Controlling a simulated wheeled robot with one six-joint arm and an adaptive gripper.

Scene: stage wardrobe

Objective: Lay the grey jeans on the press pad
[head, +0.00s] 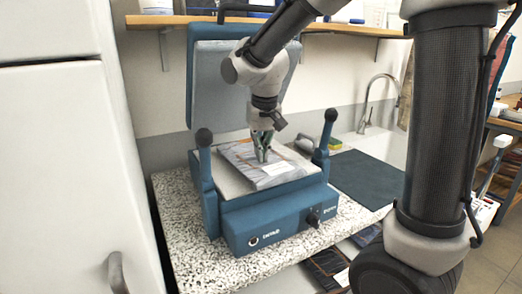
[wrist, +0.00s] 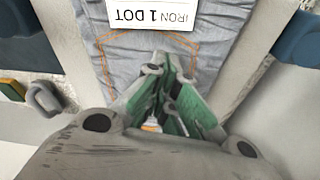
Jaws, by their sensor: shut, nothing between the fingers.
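The grey jeans (head: 258,160) lie folded on the light press pad (head: 221,180) of the blue press. In the wrist view the grey jeans (wrist: 208,62) show orange stitching and a white card reading "IRON 1 DOT". Pale pad (wrist: 258,55) shows beside them. My gripper (head: 263,155) points down over the jeans, its green-padded fingers shut with nothing between them. In the wrist view my gripper (wrist: 165,62) is over the stitched part. I cannot tell whether the fingertips touch the cloth.
The press lid (head: 205,85) stands open behind the pad. Two upright handles with dark knobs (head: 331,115) flank it. A dark mat (head: 365,178), sink and tap (head: 375,95) are to the right. A wooden shelf (head: 330,29) runs above. Dark folded cloth (head: 325,268) lies below the speckled counter (head: 185,235).

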